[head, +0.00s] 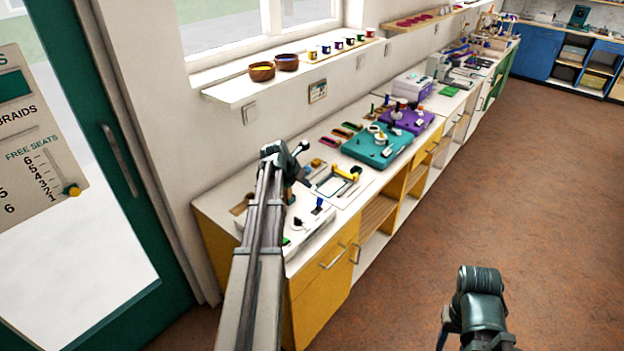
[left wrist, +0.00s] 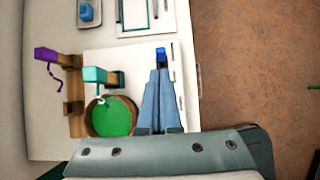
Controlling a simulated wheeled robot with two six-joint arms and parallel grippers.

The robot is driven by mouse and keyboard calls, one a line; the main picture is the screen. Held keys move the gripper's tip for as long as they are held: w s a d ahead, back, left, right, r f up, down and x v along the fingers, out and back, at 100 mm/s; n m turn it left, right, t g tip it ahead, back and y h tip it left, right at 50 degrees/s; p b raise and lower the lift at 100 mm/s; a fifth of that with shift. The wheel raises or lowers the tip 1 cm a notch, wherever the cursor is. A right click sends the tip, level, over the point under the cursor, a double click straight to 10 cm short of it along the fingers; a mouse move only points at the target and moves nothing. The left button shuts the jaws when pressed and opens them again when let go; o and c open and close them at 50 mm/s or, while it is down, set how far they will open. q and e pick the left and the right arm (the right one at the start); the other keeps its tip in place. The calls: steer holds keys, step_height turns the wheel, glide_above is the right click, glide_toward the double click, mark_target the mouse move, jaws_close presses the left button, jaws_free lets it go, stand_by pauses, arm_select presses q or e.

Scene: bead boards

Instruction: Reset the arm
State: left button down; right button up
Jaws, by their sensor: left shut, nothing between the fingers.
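My left arm (head: 262,230) reaches out over the near end of the white counter in the head view. In the left wrist view my left gripper (left wrist: 160,76) has its fingers together, with nothing between them. A small blue piece (left wrist: 161,54) shows just past the fingertips; I cannot tell whether they touch it. A dark joint of my right arm (head: 478,300) shows at the lower right of the head view, over the floor. The right gripper's fingers are not visible.
A round container with a green inside (left wrist: 112,117) and a teal-topped piece (left wrist: 95,75) lie left of the fingers. Teal (head: 372,155) and purple (head: 400,122) boards stand farther along the counter. A shelf (head: 240,91) with bowls hangs above. The brown floor (head: 500,200) is clear.

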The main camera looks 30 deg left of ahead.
arm_select(q)
steer(key=s+d+f+m+g, duration=0.1)
steer(key=s+d+m+g, duration=0.15)
steer(key=d+m, duration=0.9)
steer(key=s+d+f+m+g, duration=0.2)
steer(key=s+d+m, duration=0.3)
steer(key=d, duration=1.1)
steer(key=s+d+m+g+y, duration=0.2)
steer(key=s+d+m+g, duration=0.1)
steer(key=s+d+m, duration=1.4)
steer(key=m, duration=0.5)
steer(key=shift+s+f, duration=0.15)
steer(key=shift+f, duration=0.2)
